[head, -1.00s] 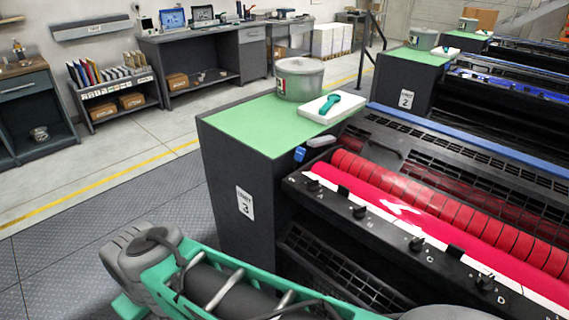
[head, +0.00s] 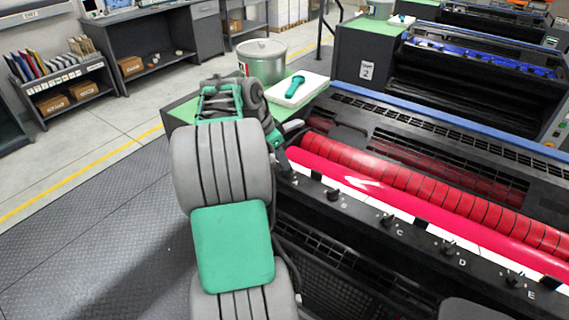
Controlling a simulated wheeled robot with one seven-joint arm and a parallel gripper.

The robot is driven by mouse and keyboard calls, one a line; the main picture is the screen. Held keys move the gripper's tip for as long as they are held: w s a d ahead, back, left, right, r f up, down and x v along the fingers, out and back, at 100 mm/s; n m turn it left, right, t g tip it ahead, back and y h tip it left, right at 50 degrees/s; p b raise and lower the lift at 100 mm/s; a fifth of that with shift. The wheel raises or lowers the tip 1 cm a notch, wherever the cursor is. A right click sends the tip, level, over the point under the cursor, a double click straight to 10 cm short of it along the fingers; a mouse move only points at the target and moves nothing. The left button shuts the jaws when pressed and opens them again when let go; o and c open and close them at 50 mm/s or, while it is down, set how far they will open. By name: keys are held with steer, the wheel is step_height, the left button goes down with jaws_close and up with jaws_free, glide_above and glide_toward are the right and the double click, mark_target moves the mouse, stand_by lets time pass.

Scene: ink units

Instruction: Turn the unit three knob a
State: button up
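Unit three is the near press with red rollers (head: 420,192) and a dark front rail (head: 418,238) of lettered knobs. Knob B (head: 333,194), knob C (head: 386,219), knob D (head: 448,247) and knob E (head: 514,279) show along it. Knob A, at the rail's left end, is hidden or too dark to make out beside my arm. My green and grey arm reaches up to that end. My gripper (head: 283,160) seems to point down there, mostly hidden by my wrist. I cannot tell whether its fingers are open or touch the knob.
A metal ink tub (head: 262,62) and a white tray (head: 300,90) with a teal tool (head: 295,86) stand on the green-topped cabinet (head: 181,111) behind my arm. A grey handle (head: 292,126) is close to my wrist. The floor at left is clear.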

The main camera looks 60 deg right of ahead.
steer(key=shift+x, duration=1.95)
jaws_close()
